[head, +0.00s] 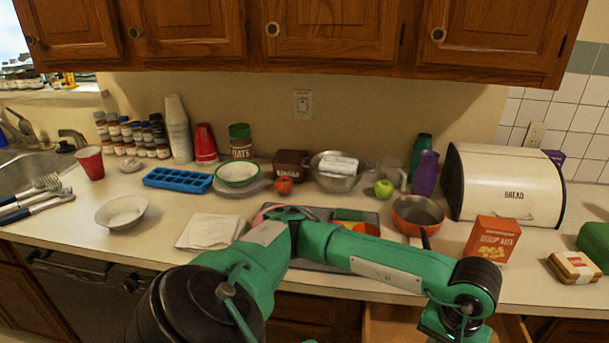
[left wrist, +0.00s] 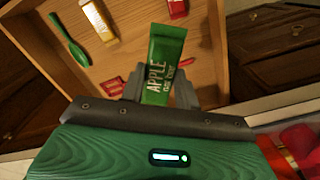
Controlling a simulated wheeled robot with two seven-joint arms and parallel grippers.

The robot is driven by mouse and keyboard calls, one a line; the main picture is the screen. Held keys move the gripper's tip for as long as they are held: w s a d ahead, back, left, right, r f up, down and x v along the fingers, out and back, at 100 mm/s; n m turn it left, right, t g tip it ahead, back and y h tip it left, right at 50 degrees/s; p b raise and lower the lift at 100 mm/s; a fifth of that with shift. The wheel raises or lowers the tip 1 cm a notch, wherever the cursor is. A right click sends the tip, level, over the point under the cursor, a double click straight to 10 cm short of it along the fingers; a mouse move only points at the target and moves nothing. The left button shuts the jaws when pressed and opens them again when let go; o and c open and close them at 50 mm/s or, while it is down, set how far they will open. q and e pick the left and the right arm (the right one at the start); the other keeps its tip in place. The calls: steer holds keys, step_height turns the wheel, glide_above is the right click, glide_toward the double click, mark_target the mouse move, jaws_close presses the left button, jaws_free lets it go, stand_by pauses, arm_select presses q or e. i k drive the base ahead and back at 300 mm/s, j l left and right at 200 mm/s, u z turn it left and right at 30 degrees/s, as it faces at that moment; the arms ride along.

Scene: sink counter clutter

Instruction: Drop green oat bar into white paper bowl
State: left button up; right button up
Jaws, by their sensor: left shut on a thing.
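The green oat bar (left wrist: 165,62), labelled "APPLE oat bar", stands upright between the fingers of my left gripper (left wrist: 158,88) in the left wrist view. The gripper is shut on it, above an open wooden drawer. In the head view my left arm reaches across the counter to the lower right, and its fingers and the bar are out of sight. The white paper bowl (head: 122,212) sits empty on the counter at the left, near the sink, far from the gripper. My right gripper is in neither view.
The open drawer (left wrist: 125,60) holds a green utensil (left wrist: 68,40), a yellow packet (left wrist: 98,20) and red items. A green-rimmed bowl (head: 238,173), ice tray (head: 178,180), napkins (head: 208,232) and red cup (head: 90,163) stand near the paper bowl. An orange pan (head: 418,214) and soup-mix box (head: 491,240) are right.

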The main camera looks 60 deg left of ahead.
mark_target(124, 219)
steer(key=u, duration=3.1)
